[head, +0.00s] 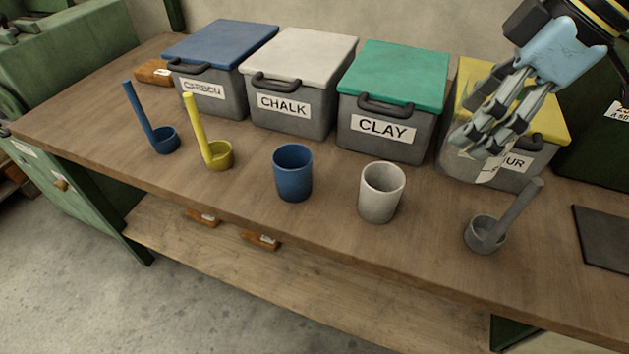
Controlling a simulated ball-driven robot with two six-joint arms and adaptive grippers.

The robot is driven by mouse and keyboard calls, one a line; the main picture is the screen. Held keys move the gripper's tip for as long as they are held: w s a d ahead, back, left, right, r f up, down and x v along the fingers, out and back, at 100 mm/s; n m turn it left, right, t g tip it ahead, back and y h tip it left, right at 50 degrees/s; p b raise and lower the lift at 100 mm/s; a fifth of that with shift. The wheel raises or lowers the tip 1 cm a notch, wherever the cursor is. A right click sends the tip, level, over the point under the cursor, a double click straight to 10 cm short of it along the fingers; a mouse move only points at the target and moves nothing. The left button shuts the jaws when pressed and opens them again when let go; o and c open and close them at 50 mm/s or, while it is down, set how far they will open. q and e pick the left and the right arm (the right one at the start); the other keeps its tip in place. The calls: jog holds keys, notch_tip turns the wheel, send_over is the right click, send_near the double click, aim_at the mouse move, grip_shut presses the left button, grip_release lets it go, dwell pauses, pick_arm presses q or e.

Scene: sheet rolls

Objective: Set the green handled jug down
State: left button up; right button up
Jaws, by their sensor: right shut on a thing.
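My right gripper (484,150) comes in from the upper right and points down, in front of the yellow-lidded bin (541,158). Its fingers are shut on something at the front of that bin. A small pale patch shows just below the fingertips. My left gripper is out of view.
Blue (293,174) and pale grey (381,193) cups stand mid-table. Blue (164,141), yellow (217,157) and grey (482,236) ladles stand about. Blue-, white- and green-lidded (393,72) bins line the back. A dark mat (606,238) lies right. Wood between the pale cup and grey ladle is bare.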

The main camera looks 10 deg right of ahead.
jog(key=shift+w+f, duration=0.15)
jog(key=shift+w, duration=0.05)
jog(key=shift+s+f, duration=0.15)
jog(key=shift+f, duration=0.1)
notch_tip(320, 180, down, 13)
jog(key=shift+r+b, duration=0.1)
jog(key=shift+b, duration=0.9)
jog(key=w+d, duration=0.2)
jog(key=w, duration=0.1)
jog(key=shift+w+d, duration=0.2)
jog(key=shift+w, duration=0.1)
jog(key=shift+f, duration=0.75)
jog(key=shift+s+a, duration=0.1)
jog(key=shift+s, duration=0.05)
jog(key=shift+f, duration=0.1)
